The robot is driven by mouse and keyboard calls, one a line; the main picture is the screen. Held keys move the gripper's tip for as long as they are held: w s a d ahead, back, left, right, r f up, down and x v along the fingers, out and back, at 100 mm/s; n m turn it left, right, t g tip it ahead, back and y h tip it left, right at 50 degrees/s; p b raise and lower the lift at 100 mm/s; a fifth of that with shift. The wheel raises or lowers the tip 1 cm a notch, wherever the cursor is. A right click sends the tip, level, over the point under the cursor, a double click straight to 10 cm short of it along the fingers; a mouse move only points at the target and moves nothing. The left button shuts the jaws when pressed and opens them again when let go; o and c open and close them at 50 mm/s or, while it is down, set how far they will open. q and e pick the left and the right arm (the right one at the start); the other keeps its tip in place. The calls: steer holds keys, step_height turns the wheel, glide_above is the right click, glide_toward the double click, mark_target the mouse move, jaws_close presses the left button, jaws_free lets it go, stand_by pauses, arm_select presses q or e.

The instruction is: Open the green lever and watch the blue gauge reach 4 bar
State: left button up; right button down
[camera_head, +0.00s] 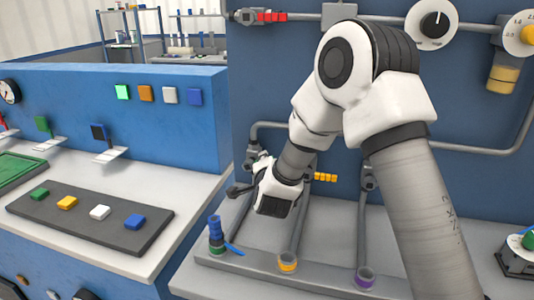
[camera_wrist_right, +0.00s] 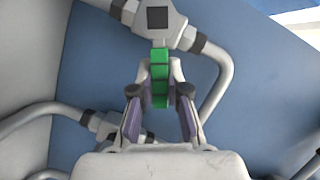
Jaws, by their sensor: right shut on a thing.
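The green lever (camera_wrist_right: 160,58) is a segmented green handle below a grey valve body (camera_wrist_right: 158,18) in the right wrist view. My right gripper (camera_wrist_right: 160,92) is shut on it, with one finger on each side. In the head view my right gripper (camera_head: 240,189) reaches to a valve on the left vertical pipe of the blue wall, and the green lever is hidden there. A blue gauge cannot be made out. My left gripper is not in view.
A red lever (camera_head: 272,17) sits on the top pipe and a yellow lever (camera_head: 324,177) on the middle pipe. A white dial (camera_head: 432,20) is at the upper right. A dark tray (camera_head: 90,222) with coloured blocks lies on the left counter.

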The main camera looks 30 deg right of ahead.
steer(key=w+a+r+n+g+p, duration=0.1)
steer(key=n+p, duration=0.1)
steer(key=p, duration=0.3)
steer(key=w+r+n+g+h+p, duration=0.1)
steer(key=n+g+p, duration=0.1)
steer(key=p, duration=0.3)
steer(key=w+a+r+n+g+p, duration=0.1)
steer(key=n+p, duration=0.2)
steer(key=p, duration=0.3)
steer(key=shift+a+r+n+h, duration=0.2)
steer(key=shift+a+n+h, duration=0.1)
steer(key=shift+h, duration=0.1)
steer(key=shift+w+a+f+n+g+h+p, duration=0.2)
steer(key=shift+w+a+n+g+h+p, duration=0.15)
steer(key=shift+n+g+p, duration=0.65)
steer(key=shift+t, duration=0.3)
steer(key=c, duration=1.1)
jaws_free()
steer(key=shift+c, duration=0.2)
steer(key=shift+a+p, duration=0.1)
steer(key=shift+p, duration=0.2)
steer(key=v, duration=0.7)
